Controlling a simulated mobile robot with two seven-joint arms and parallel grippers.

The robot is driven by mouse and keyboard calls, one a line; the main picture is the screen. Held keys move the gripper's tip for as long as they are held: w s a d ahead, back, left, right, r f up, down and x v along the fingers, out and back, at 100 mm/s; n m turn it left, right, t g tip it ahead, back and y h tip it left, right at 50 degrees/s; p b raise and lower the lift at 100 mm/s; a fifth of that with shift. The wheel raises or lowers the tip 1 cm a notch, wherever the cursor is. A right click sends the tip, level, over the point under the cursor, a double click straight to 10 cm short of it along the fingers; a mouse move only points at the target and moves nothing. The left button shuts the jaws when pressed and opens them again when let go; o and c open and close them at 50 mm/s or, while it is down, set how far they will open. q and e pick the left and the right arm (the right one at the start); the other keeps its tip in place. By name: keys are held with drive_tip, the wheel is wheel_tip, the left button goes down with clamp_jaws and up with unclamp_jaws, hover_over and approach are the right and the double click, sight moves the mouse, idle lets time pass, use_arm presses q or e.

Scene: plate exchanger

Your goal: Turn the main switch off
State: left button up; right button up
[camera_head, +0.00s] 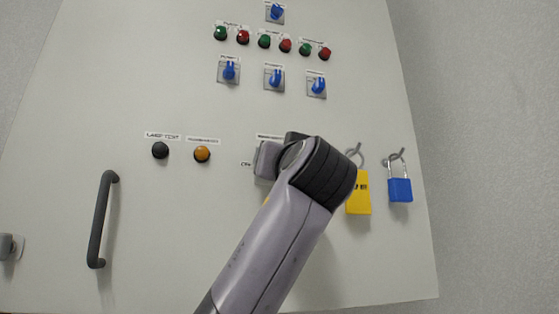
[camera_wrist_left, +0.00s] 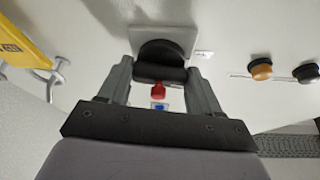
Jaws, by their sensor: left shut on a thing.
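The main switch (camera_wrist_left: 160,50) is a round black knob with a black handle bar on a pale square plate, seen in the left wrist view. My left gripper (camera_wrist_left: 161,74) has one finger on each side of the handle and is shut on it. A small red part and a small blue part show just below the handle, between the fingers. In the head view my left arm covers the switch, and the fingers are mostly hidden behind the wrist. I cannot read the switch's position. My right gripper is in neither view.
A yellow padlock (camera_head: 358,196) and a blue padlock (camera_head: 400,190) hang right of the wrist. A black button (camera_head: 160,150) and an orange button (camera_head: 202,154) are to its left. A door handle (camera_head: 102,220) stands out farther left. Blue selectors and coloured buttons sit above.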

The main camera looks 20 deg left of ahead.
use_arm(q)
drive_tip(key=shift+n+g+y, duration=0.4)
drive_tip(key=shift+n+y, duration=0.3)
drive_tip(key=shift+n, duration=0.8)
drive_tip(key=o, duration=1.1)
drive_tip(key=shift+c, duration=0.2)
drive_tip(key=b+v, duration=0.2)
drive_tip(key=v, duration=0.5)
drive_tip(key=shift+d, duration=0.1)
